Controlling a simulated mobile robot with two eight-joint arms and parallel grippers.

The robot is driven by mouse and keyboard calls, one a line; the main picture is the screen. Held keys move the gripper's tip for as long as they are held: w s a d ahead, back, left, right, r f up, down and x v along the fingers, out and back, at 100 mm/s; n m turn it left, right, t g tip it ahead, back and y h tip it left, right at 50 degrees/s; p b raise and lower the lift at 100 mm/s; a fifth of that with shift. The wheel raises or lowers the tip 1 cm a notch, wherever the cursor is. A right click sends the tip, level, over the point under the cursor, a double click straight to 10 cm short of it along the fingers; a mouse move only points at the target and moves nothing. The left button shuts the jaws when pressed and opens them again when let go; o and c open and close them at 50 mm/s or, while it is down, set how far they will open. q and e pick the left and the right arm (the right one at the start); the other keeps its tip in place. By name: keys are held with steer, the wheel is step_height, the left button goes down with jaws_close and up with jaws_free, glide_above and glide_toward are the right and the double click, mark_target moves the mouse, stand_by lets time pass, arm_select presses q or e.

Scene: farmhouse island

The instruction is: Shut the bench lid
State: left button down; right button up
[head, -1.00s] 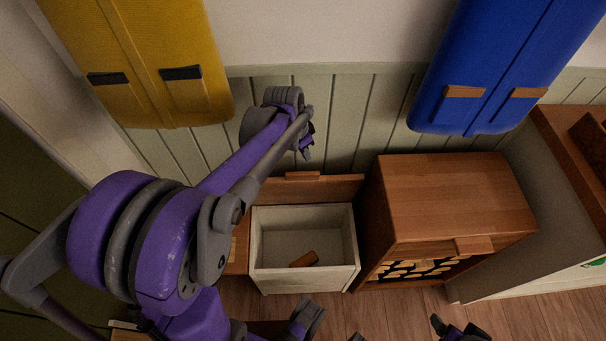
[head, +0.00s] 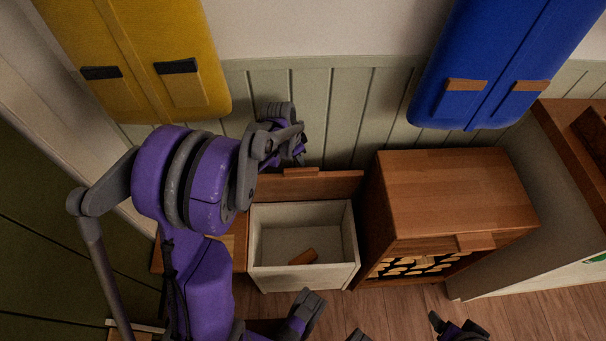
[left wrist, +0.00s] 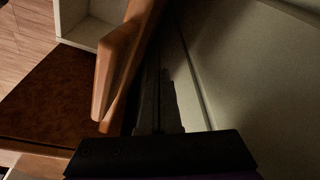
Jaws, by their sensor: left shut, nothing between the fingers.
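The bench (head: 303,280) is a pale box, open at the top, on the floor by the wall. Its brown wooden lid (head: 330,185) stands raised at the back, with a small handle (head: 301,172) on its top edge. My left gripper (head: 301,158) is shut and empty, by the wall at the lid's top edge. In the left wrist view, the shut fingers (left wrist: 160,95) point down between the lid (left wrist: 122,60) and the wall; contact is unclear. Purple and grey parts of mine show at the bottom of the head view; whether they include the right gripper is unclear.
A brown block (head: 303,257) lies inside the bench. A wooden cabinet (head: 450,195) with stacked logs stands close on the right. The floor (head: 400,310) in front is wooden.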

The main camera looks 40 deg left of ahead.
mark_target(300, 182)
arm_select(q)
steer(key=shift+f, duration=0.5)
steer(key=shift+d, duration=0.1)
steer(key=shift+s+d, duration=0.7)
steer(key=shift+s, duration=0.25)
steer(key=shift+s+d+f, duration=0.2)
steer(key=shift+s+d, duration=0.5)
steer(key=shift+s, duration=0.15)
steer(key=shift+s+d+f, duration=0.2)
steer(key=shift+s+d, duration=0.5)
steer(key=shift+s, duration=0.1)
